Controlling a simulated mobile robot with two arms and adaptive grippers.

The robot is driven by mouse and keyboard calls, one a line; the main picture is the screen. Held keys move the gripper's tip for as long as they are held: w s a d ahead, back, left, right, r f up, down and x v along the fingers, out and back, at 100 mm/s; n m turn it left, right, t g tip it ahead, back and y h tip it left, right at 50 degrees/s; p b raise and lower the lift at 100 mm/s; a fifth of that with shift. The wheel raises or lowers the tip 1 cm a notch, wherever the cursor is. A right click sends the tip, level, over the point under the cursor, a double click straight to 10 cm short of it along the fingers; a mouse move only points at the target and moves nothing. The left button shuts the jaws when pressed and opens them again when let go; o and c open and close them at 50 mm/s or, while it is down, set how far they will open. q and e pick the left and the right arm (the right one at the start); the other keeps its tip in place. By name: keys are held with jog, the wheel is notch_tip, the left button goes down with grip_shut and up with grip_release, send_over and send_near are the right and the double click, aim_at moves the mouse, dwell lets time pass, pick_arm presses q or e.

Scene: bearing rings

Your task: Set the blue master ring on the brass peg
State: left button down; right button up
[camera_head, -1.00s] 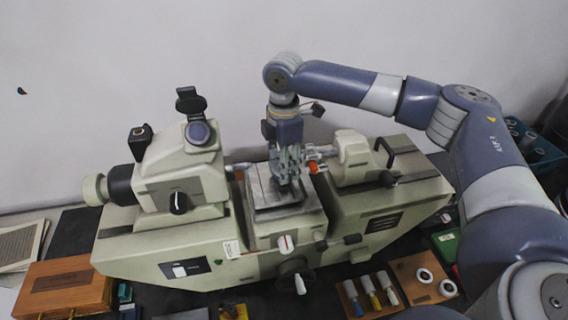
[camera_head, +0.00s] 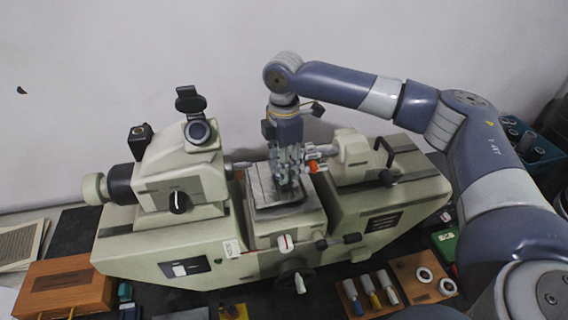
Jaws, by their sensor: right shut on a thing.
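My right gripper (camera_head: 288,180) points down over the flat metal stage (camera_head: 263,196) in the middle of a large cream measuring machine. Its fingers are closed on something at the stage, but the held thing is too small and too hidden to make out. I cannot pick out the blue master ring or the brass peg; either may be behind the fingers or too small to tell. Whether the fingertips touch the stage is unclear. My left gripper is not in view.
The machine's left head (camera_head: 182,180) and right tailstock (camera_head: 352,160) flank the gripper closely. In front lie a wooden board with two white rings (camera_head: 424,275), a rack of small handled tools (camera_head: 370,295) and a wooden box (camera_head: 65,287). A green box (camera_head: 446,242) is at right.

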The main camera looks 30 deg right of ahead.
jog(key=shift+f, duration=0.25)
jog(key=o, duration=1.2)
jog(key=shift+r, duration=0.1)
jog(key=shift+r, duration=4.15)
